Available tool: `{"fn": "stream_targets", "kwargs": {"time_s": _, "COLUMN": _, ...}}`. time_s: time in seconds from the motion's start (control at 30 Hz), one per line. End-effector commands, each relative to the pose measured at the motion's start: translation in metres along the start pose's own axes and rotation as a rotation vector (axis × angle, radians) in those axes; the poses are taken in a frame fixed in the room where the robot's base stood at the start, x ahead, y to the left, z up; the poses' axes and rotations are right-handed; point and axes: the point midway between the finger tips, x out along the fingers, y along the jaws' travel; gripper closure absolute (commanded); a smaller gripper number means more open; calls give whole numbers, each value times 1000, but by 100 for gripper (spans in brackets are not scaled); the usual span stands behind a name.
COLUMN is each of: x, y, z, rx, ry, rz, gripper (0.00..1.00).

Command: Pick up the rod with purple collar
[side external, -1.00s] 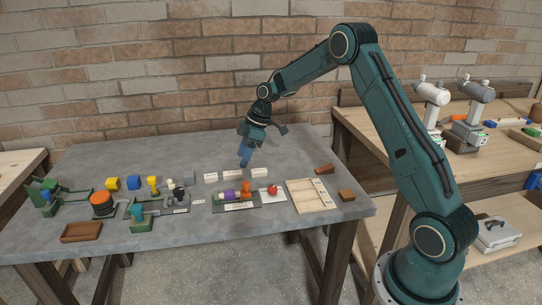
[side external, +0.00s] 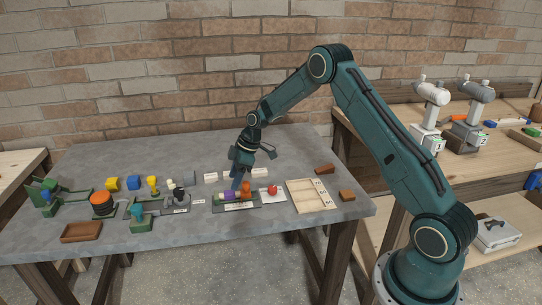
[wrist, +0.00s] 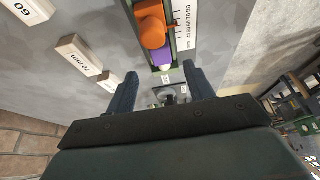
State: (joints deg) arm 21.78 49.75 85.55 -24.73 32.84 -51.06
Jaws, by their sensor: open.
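The purple collar (side external: 228,195) shows on a rod lying in the dark green measuring tray (side external: 254,206) at the middle of the grey table. In the wrist view the purple collar (wrist: 162,56) lies just beyond my fingertips, within the span between them. The rest of the rod is mostly hidden. An orange block (wrist: 152,30) sits in the same tray beside the collar, also seen in the side view (side external: 246,187). My gripper (side external: 237,184) is low over the tray, pointing down. In the wrist view my gripper (wrist: 157,78) is open, with nothing visibly held.
White labelled blocks (wrist: 80,54) stand behind the tray. A red ball (side external: 272,189) and a wooden tray (side external: 314,196) are to the right. A grey-black fixture (side external: 178,197) is to the left. The front strip of the table is mostly clear.

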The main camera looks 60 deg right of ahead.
Motion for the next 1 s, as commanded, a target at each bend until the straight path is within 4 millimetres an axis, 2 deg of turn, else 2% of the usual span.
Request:
{"fn": "stream_targets", "kwargs": {"time_s": 0.5, "x": 48, "y": -3, "z": 2, "rx": -1, "ry": -1, "rz": -1, "gripper": 47}}
{"fn": "stream_targets", "kwargs": {"time_s": 1.0, "x": 51, "y": -3, "z": 2, "rx": -1, "ry": -1, "rz": 0, "gripper": 47}}
